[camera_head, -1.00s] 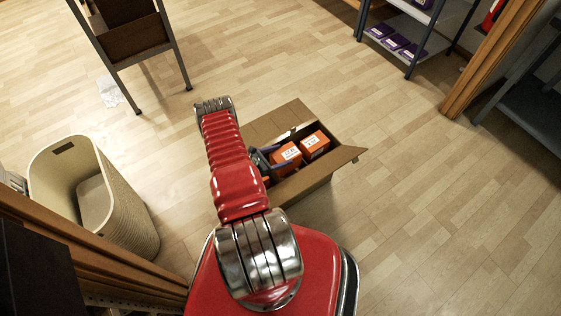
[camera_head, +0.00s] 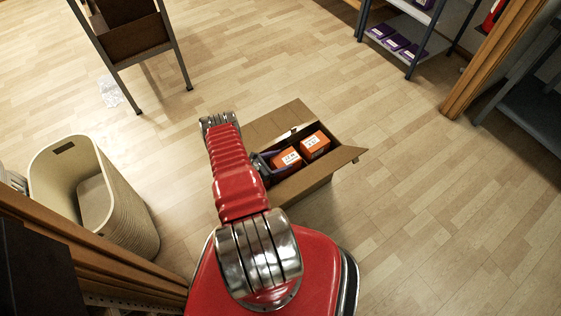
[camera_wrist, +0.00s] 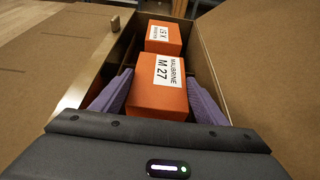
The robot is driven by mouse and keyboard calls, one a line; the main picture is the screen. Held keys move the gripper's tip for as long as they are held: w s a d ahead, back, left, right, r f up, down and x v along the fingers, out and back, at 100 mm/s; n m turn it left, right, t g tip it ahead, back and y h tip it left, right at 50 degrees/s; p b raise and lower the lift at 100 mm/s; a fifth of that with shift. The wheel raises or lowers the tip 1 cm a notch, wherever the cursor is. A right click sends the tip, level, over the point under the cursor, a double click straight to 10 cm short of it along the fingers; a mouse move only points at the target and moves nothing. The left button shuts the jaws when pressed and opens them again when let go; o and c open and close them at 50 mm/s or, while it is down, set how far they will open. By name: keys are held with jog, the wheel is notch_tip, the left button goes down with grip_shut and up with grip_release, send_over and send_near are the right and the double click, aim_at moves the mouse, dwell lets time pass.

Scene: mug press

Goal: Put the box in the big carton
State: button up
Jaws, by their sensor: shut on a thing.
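The big carton (camera_head: 337,158) stands open on the floor in front of my base, flaps out. In the wrist view its brown flaps and walls (camera_wrist: 233,71) surround two orange boxes. The nearer orange box (camera_wrist: 158,97), labelled "MAUBRINE M 27", is between the purple fingers of my gripper (camera_wrist: 157,101), which is shut on it. This box also shows in the head view (camera_head: 286,158), inside the carton's outline. Whether it touches the carton's bottom I cannot tell. The second orange box (camera_wrist: 163,38) lies just beyond it in the carton and shows in the head view too (camera_head: 315,144).
A tall beige bin (camera_head: 130,205) stands on the left. A brown rack on legs (camera_head: 135,45) is at the upper left, with crumpled clear plastic (camera_head: 110,91) beside it. Shelves with purple boxes (camera_head: 392,42) are at the upper right. The floor to the right is clear.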

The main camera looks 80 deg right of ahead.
jog(key=shift+f, duration=0.1)
jog(key=o, duration=1.7)
jog(key=v, duration=1.2)
jog(key=shift+w, duration=0.1)
